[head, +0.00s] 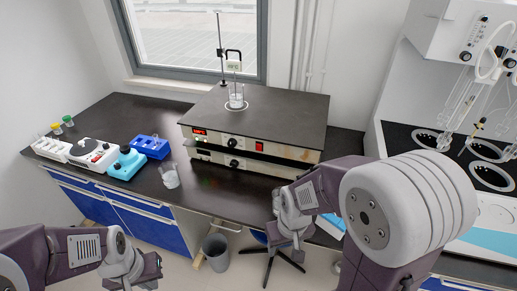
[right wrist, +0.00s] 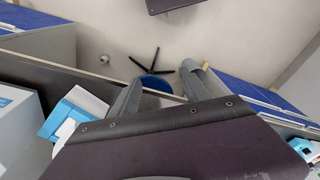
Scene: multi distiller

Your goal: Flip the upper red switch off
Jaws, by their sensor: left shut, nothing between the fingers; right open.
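Two flat hotplate units with a dark top are stacked on the black bench in the head view. The upper red switch (head: 259,147) is on the upper unit's front panel, right of a black knob (head: 233,142) and a lit red display (head: 199,132). Whether the switch is tipped on or off is too small to tell. My right gripper (head: 291,240) is open and empty, below and right of the switch, apart from it near the bench's front edge. Its two fingers also show in the right wrist view (right wrist: 160,92). My left gripper (head: 148,271) is shut and empty at the lower left.
A beaker (head: 237,98) stands on the hotplate top beside a stand rod. A glass beaker (head: 170,178), a blue rack (head: 150,146) and a teal device (head: 126,163) are to the left. A bin (head: 215,252) stands on the floor. Glassware hangs at right.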

